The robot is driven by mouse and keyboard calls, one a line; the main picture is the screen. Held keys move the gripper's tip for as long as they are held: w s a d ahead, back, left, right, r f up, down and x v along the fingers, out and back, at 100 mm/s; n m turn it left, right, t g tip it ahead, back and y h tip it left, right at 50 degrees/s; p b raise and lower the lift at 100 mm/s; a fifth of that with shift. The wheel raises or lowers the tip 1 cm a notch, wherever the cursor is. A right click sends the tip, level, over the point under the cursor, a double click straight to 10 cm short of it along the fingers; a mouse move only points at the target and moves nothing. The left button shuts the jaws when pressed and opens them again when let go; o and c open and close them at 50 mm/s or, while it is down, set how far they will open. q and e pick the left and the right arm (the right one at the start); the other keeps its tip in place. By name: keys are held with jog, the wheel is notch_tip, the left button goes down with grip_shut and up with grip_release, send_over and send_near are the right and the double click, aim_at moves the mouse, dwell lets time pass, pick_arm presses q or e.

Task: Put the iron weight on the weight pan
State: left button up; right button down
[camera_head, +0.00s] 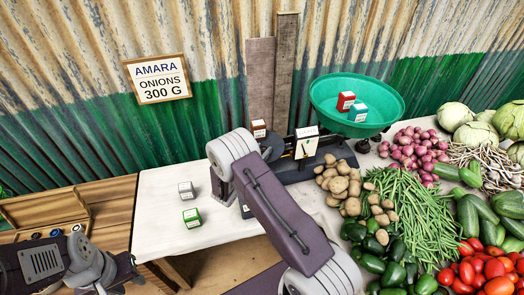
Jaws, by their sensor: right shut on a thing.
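My right arm (285,218) reaches up from the bottom over the left end of the scale (304,170). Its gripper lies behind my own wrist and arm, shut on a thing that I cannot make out. The scale's green pan (378,124) is on the right and holds a red box (346,102) and a blue-and-white box (358,113). The weight pan is hidden behind my right arm. I cannot pick out the iron weight for certain. My left arm is at the lower left; its fingertips cannot be made out.
A grey-white box (186,189) and a green box (192,218) stand on the white table (160,215). A brown-and-white box (258,129) stands behind my right wrist. A wooden crate (45,212) with small round pieces is at left. Potatoes (338,182) and beans (410,210) crowd the right.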

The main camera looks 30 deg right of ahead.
jog(key=shift+f, duration=0.2)
jog(key=c, duration=1)
grip_release()
jog(key=shift+c, duration=0.2)
jog(key=shift+r, duration=0.15)
